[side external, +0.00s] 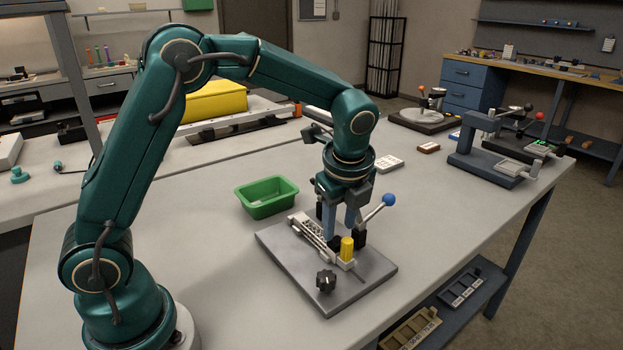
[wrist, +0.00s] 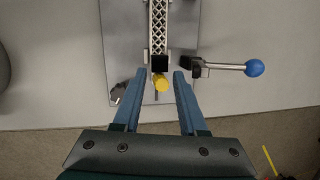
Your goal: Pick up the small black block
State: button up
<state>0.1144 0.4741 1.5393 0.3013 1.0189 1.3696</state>
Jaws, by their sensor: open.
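A small black block (wrist: 159,63) sits at the near end of a pale lattice strip (wrist: 158,25) in the wrist view. In the side view the lattice strip (side external: 312,232) lies on a grey plate (side external: 278,252), and dark parts crowd together below my fingers, so I cannot clearly separate the block there. My gripper (wrist: 160,74) is open and points down, with one blue finger on each side of the block and a yellow knob (wrist: 161,84). It also shows in the side view (side external: 341,228), low over the plate. Contact with the block cannot be told.
A lever with a blue ball (wrist: 255,67) stands close to the right finger. A black knob (side external: 326,281) is at the plate's front corner. A green tray (side external: 267,208) stands behind the plate. The table in front and to the left is clear.

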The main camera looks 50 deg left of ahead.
aim_at(337, 242)
jog(key=shift+x, duration=2)
grip_shut()
